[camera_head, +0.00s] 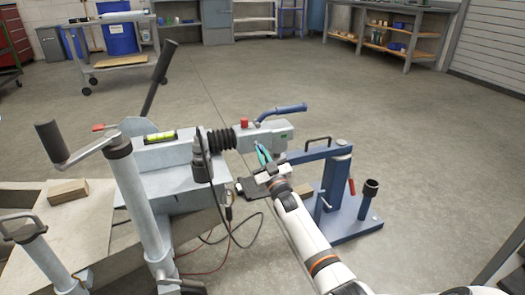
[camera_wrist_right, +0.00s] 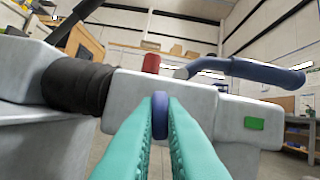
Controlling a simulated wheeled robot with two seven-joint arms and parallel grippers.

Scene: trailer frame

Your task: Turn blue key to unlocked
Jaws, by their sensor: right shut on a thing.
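The blue key (camera_wrist_right: 160,115) sits at the front face of the grey coupler housing (camera_head: 262,138). In the right wrist view its rounded blue head shows edge-on and upright between my teal fingertips. My right gripper (camera_head: 263,154) is shut on the key; the same gripper fills the lower middle of the wrist view (camera_wrist_right: 160,125). The fingers hide the key in the head view. The key's shaft and any lock marking are hidden. A green patch (camera_wrist_right: 254,123) shows on the housing right of the key. My left gripper is not in view.
A blue handle (camera_head: 285,110) and a red knob (camera_head: 244,122) stand on top of the coupler. A blue stand (camera_head: 332,200) is right of my right arm. A grey jack with a crank (camera_head: 122,165) and hanging cables (camera_head: 232,232) are left. Open floor lies behind.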

